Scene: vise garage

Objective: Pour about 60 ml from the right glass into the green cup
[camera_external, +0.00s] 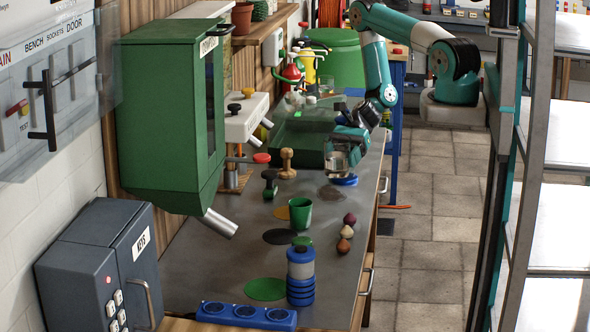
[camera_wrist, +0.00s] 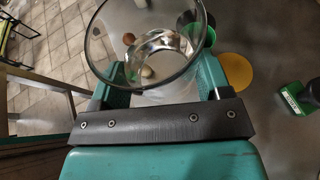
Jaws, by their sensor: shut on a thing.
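My gripper (camera_external: 344,148) is shut on a clear glass (camera_external: 336,161) and holds it over the workbench, above a blue disc. In the wrist view the glass (camera_wrist: 143,72) stands between my two fingers (camera_wrist: 160,84), with its wide rim toward the camera and some clear liquid showing inside. The level cannot be read. The green cup (camera_external: 300,214) stands upright on the bench, nearer the external camera and left of the glass, apart from it. In the wrist view the green cup (camera_wrist: 209,36) shows partly behind the glass's right edge. Its inside is dark.
Wooden and dark stamps (camera_external: 287,163) stand behind the cup. Several small knobs (camera_external: 345,232) lie right of it. A blue bottle (camera_external: 301,272) stands in front. A green cabinet (camera_external: 165,110) with a metal spout overhangs the left. Flat coloured discs (camera_external: 265,289) lie on the bench.

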